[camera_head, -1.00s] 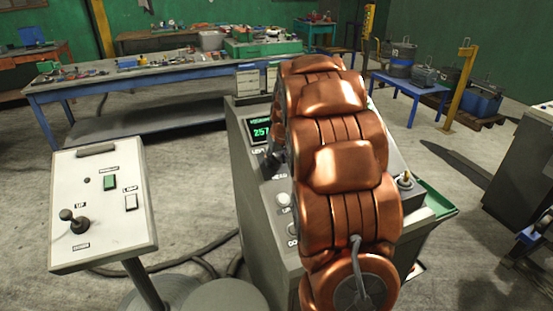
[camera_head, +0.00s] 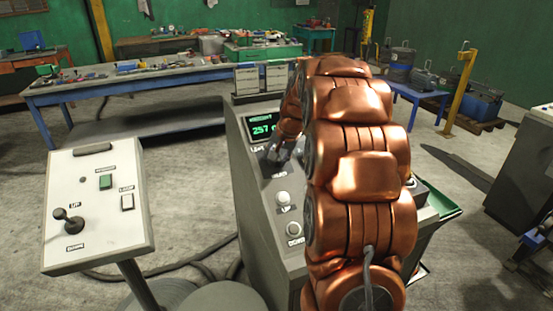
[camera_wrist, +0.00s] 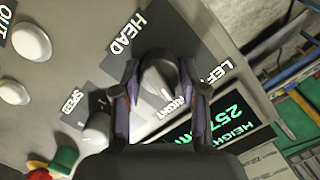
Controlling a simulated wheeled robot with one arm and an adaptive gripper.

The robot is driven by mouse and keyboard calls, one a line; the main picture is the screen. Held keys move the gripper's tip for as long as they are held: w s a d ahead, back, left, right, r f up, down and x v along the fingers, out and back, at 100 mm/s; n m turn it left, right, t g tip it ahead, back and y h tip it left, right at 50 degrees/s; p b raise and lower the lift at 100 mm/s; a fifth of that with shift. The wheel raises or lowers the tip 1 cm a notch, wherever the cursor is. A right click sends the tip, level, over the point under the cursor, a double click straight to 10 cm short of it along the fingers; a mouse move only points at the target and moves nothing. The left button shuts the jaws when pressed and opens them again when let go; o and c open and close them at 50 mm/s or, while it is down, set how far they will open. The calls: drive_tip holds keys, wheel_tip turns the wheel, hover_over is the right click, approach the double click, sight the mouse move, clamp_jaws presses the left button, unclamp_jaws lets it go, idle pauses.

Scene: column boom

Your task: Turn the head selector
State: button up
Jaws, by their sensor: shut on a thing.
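The head selector (camera_wrist: 158,80) is a dark rotary knob on a dark plate marked HEAD, LEFT and RIGHT, in the middle of the wrist view. My gripper (camera_wrist: 160,73) is shut on it, one finger on each side. In the head view my gripper (camera_head: 277,152) is at the console's upper panel, below the green height display (camera_head: 263,127), and hides the knob. The display also shows in the wrist view (camera_wrist: 236,121) and reads about 257.
A smaller SPEED knob (camera_wrist: 97,130) sits close beside my gripper. White UP (camera_head: 283,198) and DOWN (camera_head: 294,229) buttons lie nearer on the grey console (camera_head: 252,215). A white control box (camera_head: 98,225) with a joystick stands at left. Open floor separates it from the console.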

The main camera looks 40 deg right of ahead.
drive_tip(key=shift+s+f+m, duration=0.1)
drive_tip(key=shift+m, duration=1.4)
drive_tip(key=o, duration=1.1)
drive_tip(key=v, duration=1.2)
drive_tip(key=shift+s+d, duration=0.1)
drive_tip(key=shift+s, duration=0.05)
